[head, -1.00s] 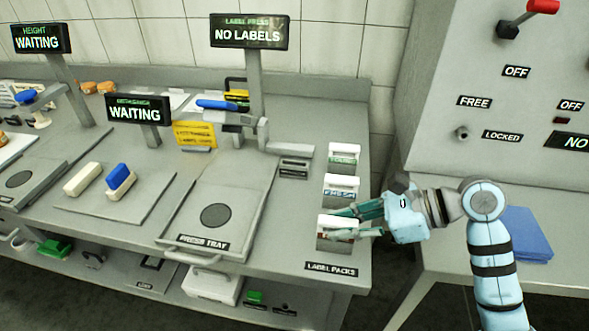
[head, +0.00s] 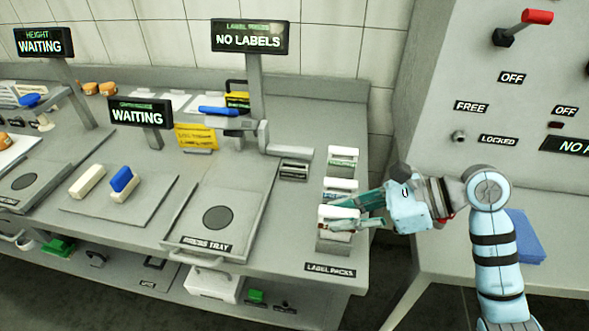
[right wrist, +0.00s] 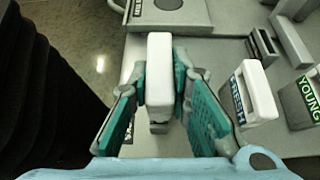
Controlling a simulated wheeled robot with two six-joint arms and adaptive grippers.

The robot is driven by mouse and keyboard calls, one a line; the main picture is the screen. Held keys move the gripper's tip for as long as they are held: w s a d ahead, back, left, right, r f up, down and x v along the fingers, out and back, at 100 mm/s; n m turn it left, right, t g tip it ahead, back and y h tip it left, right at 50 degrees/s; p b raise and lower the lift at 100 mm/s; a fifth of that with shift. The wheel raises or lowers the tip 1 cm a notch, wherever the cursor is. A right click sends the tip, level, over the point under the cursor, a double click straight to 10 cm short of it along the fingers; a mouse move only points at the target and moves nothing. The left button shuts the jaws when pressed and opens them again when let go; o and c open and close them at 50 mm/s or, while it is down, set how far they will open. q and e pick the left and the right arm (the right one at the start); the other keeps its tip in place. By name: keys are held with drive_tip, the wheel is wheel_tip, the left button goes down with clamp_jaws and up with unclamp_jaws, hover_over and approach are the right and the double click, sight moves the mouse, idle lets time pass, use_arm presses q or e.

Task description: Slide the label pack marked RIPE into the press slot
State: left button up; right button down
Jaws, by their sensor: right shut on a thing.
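My right gripper (head: 352,213) is shut on a white-topped label pack (head: 335,212), the front one of the row. The pack also shows upright between the fingers in the right wrist view (right wrist: 160,75). Its marking is hidden, so I cannot read RIPE. It is just above its grey holder (head: 333,244). Behind it stand the FRESH pack (right wrist: 252,98) and the YOUNG pack (right wrist: 308,90). The label press, under a NO LABELS sign (head: 249,37), has a small dark slotted part (head: 295,169) right of the press tray (head: 218,217). My left gripper is not in view.
Left of the tray, a cream block and a blue-topped block (head: 122,183) lie on a plate. A yellow sign (head: 196,137) stands behind. A grey panel with a red lever (head: 537,16) rises at the right. The press tray top is clear.

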drive_tip(key=shift+r+p, duration=0.8)
drive_tip(key=shift+r, duration=0.65)
drive_tip(key=shift+r+p, duration=0.85)
drive_tip(key=shift+r, duration=0.65)
